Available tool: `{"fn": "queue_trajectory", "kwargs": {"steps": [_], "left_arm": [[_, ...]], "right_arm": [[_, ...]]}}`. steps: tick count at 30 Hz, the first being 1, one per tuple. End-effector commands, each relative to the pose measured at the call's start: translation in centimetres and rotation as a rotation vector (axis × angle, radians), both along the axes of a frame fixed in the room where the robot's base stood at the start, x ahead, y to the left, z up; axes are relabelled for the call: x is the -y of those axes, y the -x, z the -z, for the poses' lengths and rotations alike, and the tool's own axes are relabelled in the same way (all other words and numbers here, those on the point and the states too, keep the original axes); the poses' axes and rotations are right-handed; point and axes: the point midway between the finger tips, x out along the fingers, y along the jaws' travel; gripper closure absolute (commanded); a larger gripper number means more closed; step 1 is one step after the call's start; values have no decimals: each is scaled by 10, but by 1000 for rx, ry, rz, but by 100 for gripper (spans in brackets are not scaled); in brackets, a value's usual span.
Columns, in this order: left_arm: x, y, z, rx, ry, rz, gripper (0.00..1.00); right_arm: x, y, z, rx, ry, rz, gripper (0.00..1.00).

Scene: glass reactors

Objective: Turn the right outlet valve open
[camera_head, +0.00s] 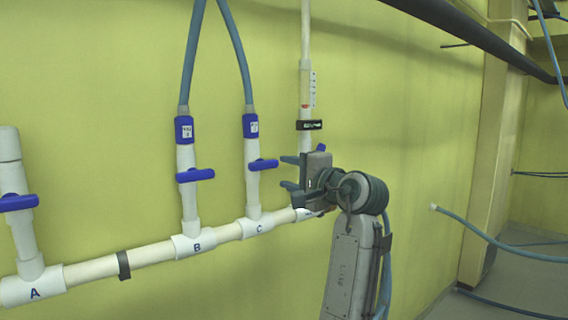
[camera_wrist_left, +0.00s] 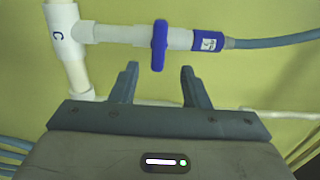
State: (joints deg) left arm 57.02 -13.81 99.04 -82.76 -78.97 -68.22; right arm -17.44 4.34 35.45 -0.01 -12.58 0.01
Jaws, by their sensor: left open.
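The valve on branch C has a blue handle (camera_head: 262,164) set crosswise to its upright white pipe. In the left wrist view this handle (camera_wrist_left: 159,45) stands just beyond and between the two fingertips, crosswise to the pipe. My left gripper (camera_head: 285,172) is open and empty, its fingers pointing left toward the C handle without touching it; it also shows in the left wrist view (camera_wrist_left: 160,72). A small blue tip (camera_head: 321,148) shows behind the gripper at another upright pipe, mostly hidden; I cannot tell its position. My right gripper is not in view.
A white manifold pipe (camera_head: 97,269) runs along the yellow wall. Valve B (camera_head: 195,175) and valve A (camera_head: 18,203) are to the left, with crosswise blue handles. Blue hoses (camera_head: 237,50) rise from B and C. A loose hose (camera_head: 490,238) hangs at right.

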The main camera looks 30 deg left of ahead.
Motion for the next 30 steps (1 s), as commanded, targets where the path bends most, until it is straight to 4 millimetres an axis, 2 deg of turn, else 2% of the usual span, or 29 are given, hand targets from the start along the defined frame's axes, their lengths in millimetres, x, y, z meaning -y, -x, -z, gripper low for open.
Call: {"fn": "queue_trajectory", "kwargs": {"steps": [5, 11, 18, 23, 30], "left_arm": [[-17, -5, -5, -1, -3, -7, 58], [-51, -19, -6, -3, -3, -7, 58], [-86, -35, -4, -2, -3, -4, 58], [-97, -40, -2, -1, -1, -2, 58], [-99, -41, -1, 0, 0, -1, 58]], "right_arm": [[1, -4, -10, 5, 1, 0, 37], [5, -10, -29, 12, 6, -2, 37], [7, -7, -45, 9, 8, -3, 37], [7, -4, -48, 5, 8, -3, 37], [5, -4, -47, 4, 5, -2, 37]]}}
